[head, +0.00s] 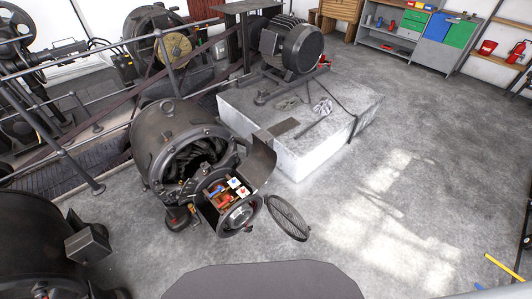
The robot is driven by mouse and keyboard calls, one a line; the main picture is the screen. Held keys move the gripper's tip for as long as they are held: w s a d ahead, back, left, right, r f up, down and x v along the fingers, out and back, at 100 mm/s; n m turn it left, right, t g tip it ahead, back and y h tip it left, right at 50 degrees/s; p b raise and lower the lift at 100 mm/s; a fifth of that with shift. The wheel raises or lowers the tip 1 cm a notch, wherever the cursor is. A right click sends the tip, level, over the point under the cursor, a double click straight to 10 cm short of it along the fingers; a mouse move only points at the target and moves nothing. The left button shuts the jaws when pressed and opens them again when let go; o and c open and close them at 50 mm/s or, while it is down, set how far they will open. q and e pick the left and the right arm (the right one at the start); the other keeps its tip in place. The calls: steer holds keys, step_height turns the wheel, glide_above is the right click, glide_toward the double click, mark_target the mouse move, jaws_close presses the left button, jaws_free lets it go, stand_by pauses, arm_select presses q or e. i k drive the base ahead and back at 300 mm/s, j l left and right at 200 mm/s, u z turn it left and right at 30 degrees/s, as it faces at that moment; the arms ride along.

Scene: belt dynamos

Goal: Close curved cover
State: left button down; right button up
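A dark dynamo (165,135) stands on the floor left of centre. Its end housing is open and shows red, blue and white parts (228,193) inside. A curved metal cover (262,160) stands raised on the upper right side of the housing, swung away from the opening. Neither of my grippers shows in the head view.
A pale concrete block (310,145) behind the dynamo carries a motor (292,45). Railings (75,165) and a belt lie to the left. Another dark machine (35,245) fills the lower left. The floor (400,200) on the right is largely clear.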

mark_target(260, 163)
steer(key=l+u, duration=0.15)
steer(key=l, duration=0.3)
steer(key=l+u, duration=0.2)
steer(key=l, duration=0.3)
steer(key=k+l+u, duration=0.15)
steer(key=l, duration=0.3)
steer(key=l+u, duration=0.45)
steer(key=l, duration=0.7)
steer(key=i+l+u, duration=0.2)
steer(key=l, duration=0.35)
steer(key=l+u, duration=0.25)
steer(key=l, duration=0.25)
steer(key=i+l+u, duration=0.2)
steer(key=l, duration=0.25)
steer(key=l+u, duration=0.15)
steer(key=l, duration=0.25)
steer(key=i, duration=0.05)
